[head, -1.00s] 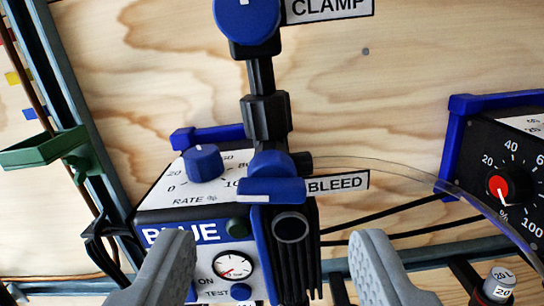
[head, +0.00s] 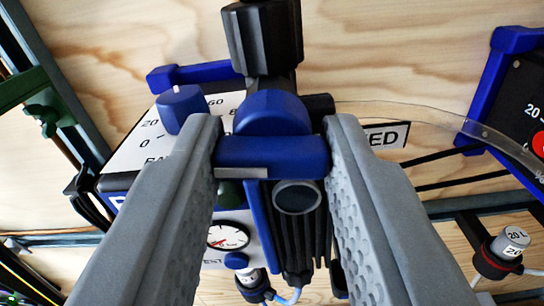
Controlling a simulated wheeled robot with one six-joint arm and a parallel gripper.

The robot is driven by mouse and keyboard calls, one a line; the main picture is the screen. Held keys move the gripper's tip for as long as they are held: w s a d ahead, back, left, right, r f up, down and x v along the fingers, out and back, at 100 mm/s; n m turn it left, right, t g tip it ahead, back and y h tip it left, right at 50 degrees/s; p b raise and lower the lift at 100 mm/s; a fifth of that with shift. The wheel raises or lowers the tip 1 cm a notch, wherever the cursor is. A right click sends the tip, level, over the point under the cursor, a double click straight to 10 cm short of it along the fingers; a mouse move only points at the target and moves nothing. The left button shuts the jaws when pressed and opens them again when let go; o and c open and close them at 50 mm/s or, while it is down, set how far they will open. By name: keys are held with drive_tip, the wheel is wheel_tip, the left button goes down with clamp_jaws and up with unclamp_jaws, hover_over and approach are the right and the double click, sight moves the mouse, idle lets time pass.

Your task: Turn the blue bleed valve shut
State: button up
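The blue bleed valve (head: 272,155) is at the middle of the head view, with its bar handle lying crosswise and a pale strip at the handle's left end. The handle sits on a black vertical pipe fitting. My gripper (head: 272,140) has one grey finger at each end of the handle, and both fingers appear to touch it. The white BLEED label (head: 387,136) is partly hidden behind the right finger, with only its last letters showing.
A blue rate knob (head: 182,107) on a white panel is close to the left finger. A small gauge (head: 228,235) is below the valve. A clear tube (head: 425,112) runs right to a blue-framed dial box (head: 485,90). A small bottle (head: 503,252) is at lower right.

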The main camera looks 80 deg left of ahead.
drive_tip(key=shift+m, duration=0.7)
drive_tip(key=o, duration=1)
drive_tip(key=shift+d, duration=0.1)
drive_tip(key=v, duration=1.7)
drive_tip(key=shift+s+d, duration=0.1)
